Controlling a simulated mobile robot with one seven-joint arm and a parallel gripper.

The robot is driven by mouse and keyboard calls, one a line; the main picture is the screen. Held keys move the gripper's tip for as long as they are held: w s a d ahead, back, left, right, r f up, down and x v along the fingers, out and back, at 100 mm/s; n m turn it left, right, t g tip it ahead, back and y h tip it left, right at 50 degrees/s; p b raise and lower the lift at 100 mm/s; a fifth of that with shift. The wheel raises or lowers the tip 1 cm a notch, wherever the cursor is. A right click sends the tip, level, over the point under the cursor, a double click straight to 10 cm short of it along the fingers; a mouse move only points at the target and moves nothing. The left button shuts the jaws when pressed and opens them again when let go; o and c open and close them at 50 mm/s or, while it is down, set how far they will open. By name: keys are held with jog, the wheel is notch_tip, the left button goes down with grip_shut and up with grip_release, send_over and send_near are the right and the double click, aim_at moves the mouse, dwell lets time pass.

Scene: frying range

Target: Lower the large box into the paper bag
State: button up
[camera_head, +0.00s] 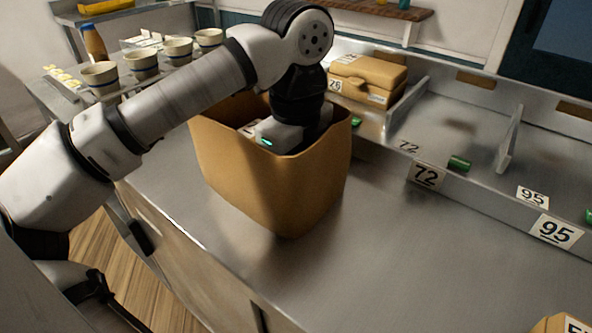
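The paper bag (270,185) stands open and upright on the steel counter, a brown bag with tall walls. My gripper (278,138) reaches down into the mouth of the bag from above. Its fingers are below the rim and hidden by the bag's front wall. A tan box (368,78) with a label reading 76 sits behind the bag in a slot of the shelf.
Divided steel slots with labels 72 (426,175) and 95 (556,231) run along the right. Another tan box (562,325) shows at the bottom right corner. Several cups (140,65) stand on a side table at the left. The counter right of the bag is clear.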

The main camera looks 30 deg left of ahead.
jog(key=shift+f, duration=0.3)
jog(key=o, duration=1.1)
jog(key=shift+c, duration=0.2)
jog(key=shift+r, duration=0.1)
notch_tip(320, 180, up, 16)
jog(key=p, duration=1)
jog(key=shift+s, duration=0.1)
